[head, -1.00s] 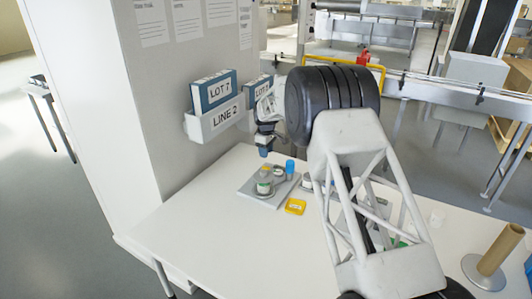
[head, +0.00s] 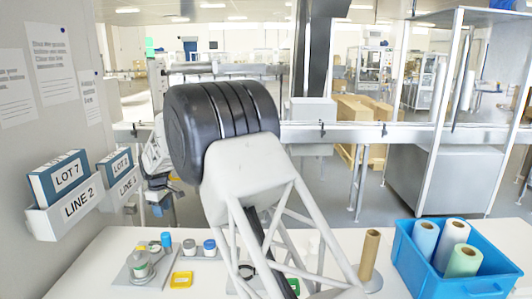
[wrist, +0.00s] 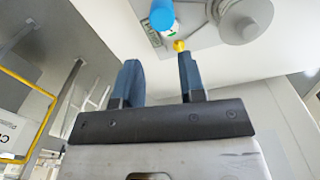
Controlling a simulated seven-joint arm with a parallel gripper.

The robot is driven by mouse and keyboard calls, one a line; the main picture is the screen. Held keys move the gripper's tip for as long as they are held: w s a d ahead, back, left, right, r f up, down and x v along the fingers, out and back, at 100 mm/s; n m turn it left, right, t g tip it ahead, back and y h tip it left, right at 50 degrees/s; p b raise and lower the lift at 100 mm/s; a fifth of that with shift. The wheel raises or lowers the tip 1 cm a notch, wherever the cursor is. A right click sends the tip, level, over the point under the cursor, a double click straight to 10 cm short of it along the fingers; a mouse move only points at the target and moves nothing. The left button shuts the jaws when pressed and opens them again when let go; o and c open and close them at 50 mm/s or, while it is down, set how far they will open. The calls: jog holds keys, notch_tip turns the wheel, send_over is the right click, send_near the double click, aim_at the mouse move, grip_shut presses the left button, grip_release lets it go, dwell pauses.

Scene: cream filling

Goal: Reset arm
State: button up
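My arm crosses the middle of the head view. My gripper (wrist: 160,64) has its two dark blue fingers apart with nothing between them. In the head view, the gripper (head: 161,205) is partly hidden by my arm and hangs above the back left of the white table. Below it, a grey plate (head: 122,278) carries a jar-like container (head: 142,266). A blue cylinder (head: 166,240) stands close by. In the wrist view, this blue cylinder (wrist: 162,14) and a small yellow tip (wrist: 179,45) lie beyond the fingers, apart from them.
A yellow tray (head: 182,279) and two lidded jars (head: 210,247) stand near the plate. A brown roll (head: 370,252) stands upright on a base at right. A blue crate (head: 420,271) holds rolls. Wall bins labelled LINE (head: 65,214) are at left. The front left table is clear.

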jog(key=s+d+r+m, duration=0.2)
jog(key=s+d+r, duration=0.3)
jog(key=d, duration=0.5)
jog(key=s+d+r+m, duration=0.25)
jog(key=d+r, duration=0.35)
jog(key=d, duration=0.4)
jog(key=s+d+r+m, duration=0.2)
jog(key=s+d+r, duration=0.35)
jog(key=d, duration=0.45)
jog(key=s+d+r+m+t, duration=0.1)
jog(key=s+d+r+m, duration=0.15)
jog(key=s+d, duration=0.85)
jog(key=s+d+r+m+t, duration=0.1)
jog(key=s+d+m, duration=0.2)
jog(key=s+d, duration=0.85)
jog(key=s+d+f+m, duration=0.2)
jog(key=s+f, duration=0.1)
jog(key=s, duration=0.6)
jog(key=s+d+f+m, duration=0.2)
jog(key=s+d, duration=0.1)
jog(key=s, duration=0.6)
jog(key=shift+s+f, duration=0.15)
jog(key=shift+f, duration=0.25)
jog(key=shift+c, duration=0.4)
